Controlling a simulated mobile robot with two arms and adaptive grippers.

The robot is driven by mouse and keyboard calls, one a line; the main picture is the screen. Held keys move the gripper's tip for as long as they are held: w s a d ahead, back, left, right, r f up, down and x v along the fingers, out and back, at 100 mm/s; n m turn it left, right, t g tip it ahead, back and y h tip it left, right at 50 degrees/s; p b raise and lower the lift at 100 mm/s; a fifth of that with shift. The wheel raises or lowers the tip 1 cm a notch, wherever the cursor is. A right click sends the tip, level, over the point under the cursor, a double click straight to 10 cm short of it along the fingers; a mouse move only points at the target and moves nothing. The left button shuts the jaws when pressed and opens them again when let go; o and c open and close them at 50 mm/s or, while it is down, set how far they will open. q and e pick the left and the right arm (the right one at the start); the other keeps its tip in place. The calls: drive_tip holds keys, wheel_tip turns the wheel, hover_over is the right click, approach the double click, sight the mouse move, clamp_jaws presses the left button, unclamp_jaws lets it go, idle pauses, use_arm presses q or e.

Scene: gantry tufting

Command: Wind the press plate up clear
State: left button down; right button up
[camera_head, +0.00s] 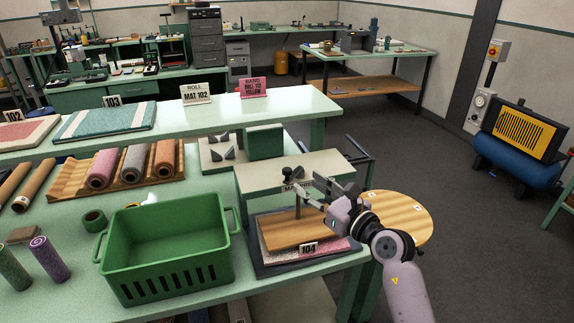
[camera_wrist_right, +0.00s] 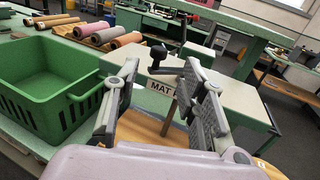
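The press stands at the right end of the green bench, with a pale top beam (camera_head: 285,170). Its wooden press plate (camera_head: 282,232) lies low over a pink and white mat (camera_head: 340,247) marked 104; I cannot tell whether they touch. A screw post (camera_head: 298,207) rises from the plate. A crank with a dark knob (camera_head: 288,173) sits above the beam front, and the knob (camera_wrist_right: 158,53) shows beyond my fingers in the wrist view. My right gripper (camera_head: 319,192) is open just right of the knob, with nothing between its fingers (camera_wrist_right: 162,90). My left gripper is out of view.
A green crate (camera_head: 168,250) stands left of the press. Rolled mats (camera_head: 133,164) lie on a wooden rack behind it. A raised green shelf (camera_head: 280,105) holds mats and cards. A round wooden top (camera_head: 405,212) is right of the press, behind my arm.

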sight(290, 171)
drive_tip(key=p+x, duration=0.1)
drive_tip(key=x, duration=0.8)
drive_tip(key=shift+w+a, duration=0.15)
drive_tip(key=shift+a, duration=0.05)
clamp_jaws()
idle(0.5)
